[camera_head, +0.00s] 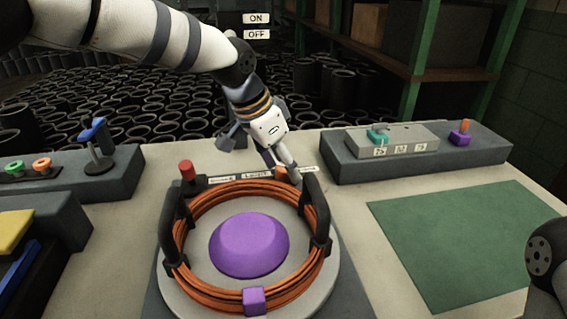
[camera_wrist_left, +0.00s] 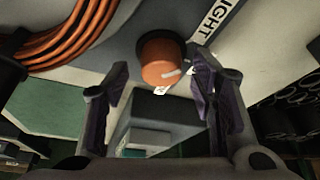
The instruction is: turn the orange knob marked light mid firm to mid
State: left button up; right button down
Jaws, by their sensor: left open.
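The orange knob (camera_wrist_left: 160,60) shows large in the left wrist view, with a white pointer line on its top. A white plate reading LIGHT (camera_wrist_left: 213,22) is beside it, and a small label shows by its lower edge. In the head view the knob (camera_head: 282,173) sits behind the coil ring, partly covered by my left gripper (camera_head: 281,163). My left gripper is open over the knob, its fingers on either side in the wrist view; contact cannot be told. In the head view the label strip (camera_head: 240,177) is too small to read surely.
An orange hose coil (camera_head: 180,245) with black upright brackets surrounds a purple dome (camera_head: 248,245). A red knob (camera_head: 187,170) stands left of the label strip. A grey box with a teal knob (camera_head: 378,134) is at back right. The green mat (camera_head: 460,240) is clear.

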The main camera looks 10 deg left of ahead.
pick_arm(q)
jog(key=shift+w+f, duration=0.1)
pick_arm(e)
jog(key=shift+w, duration=0.1)
pick_arm(q)
jog(key=c, duration=1.1)
jog(key=shift+c, duration=0.2)
pick_arm(e)
jog(key=shift+f, duration=0.1)
pick_arm(q)
jog(key=shift+w+f+m+g+h, duration=0.15)
jog(key=shift+m+g+h, duration=0.15)
jog(key=shift+m, duration=0.8)
jog(key=m+g+b, duration=0.1)
jog(key=m, duration=0.2)
jog(key=shift+f+b, duration=0.1)
jog(key=shift+b, duration=0.2)
jog(key=shift+m+g+h+b, duration=0.3)
jog(key=shift+m+g+b, duration=0.55)
jog(key=shift+m, duration=1.35)
pick_arm(e)
jog(key=shift+g, duration=0.6)
jog(key=shift+s+f, duration=1.7)
jog(key=shift+f, duration=0.05)
